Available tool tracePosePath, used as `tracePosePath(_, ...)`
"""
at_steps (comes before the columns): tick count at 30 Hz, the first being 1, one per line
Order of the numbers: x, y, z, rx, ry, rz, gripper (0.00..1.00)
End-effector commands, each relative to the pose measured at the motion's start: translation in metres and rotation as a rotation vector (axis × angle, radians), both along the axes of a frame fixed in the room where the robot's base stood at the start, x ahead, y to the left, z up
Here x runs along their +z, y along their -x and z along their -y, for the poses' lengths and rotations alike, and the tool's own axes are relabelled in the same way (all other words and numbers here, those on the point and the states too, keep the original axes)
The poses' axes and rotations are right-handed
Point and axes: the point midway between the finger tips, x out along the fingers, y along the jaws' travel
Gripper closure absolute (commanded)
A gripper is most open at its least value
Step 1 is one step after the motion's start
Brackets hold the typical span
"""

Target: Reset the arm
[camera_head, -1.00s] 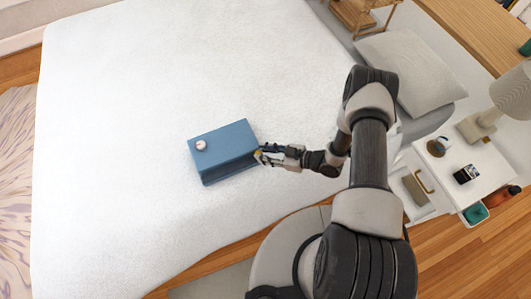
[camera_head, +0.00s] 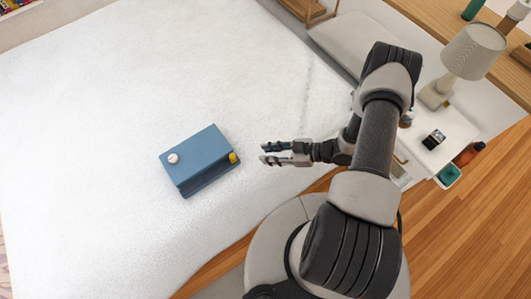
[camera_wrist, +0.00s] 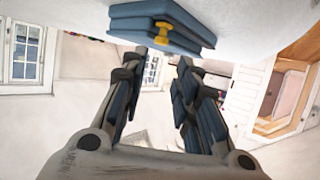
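My gripper (camera_head: 268,154) is open and empty, to the right of a blue box (camera_head: 200,158) on the white bed, with a gap between them. A small round whitish object (camera_head: 173,158) sits on the left of the box top. A yellow piece (camera_head: 233,157) is at the box's right end. In the wrist view the blue box (camera_wrist: 165,22) appears at the top beyond my spread fingers (camera_wrist: 155,100), with the yellow piece (camera_wrist: 162,33) on its near side. Nothing is between the fingers.
The bed (camera_head: 90,100) is bare around the box. A pillow (camera_head: 345,45) lies at the top. At the right a white nightstand (camera_head: 450,130) holds a lamp (camera_head: 472,50) and small items. A teal container (camera_head: 448,175) and an orange-brown item (camera_head: 468,154) are beside it.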

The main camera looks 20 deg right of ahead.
Motion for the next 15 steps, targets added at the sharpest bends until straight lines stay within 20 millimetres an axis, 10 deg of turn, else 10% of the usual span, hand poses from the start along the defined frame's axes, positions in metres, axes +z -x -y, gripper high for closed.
tracePosePath(15, 0.0017, -0.0058, 0.0033, -0.004, 0.021, 0.001, 0.72)
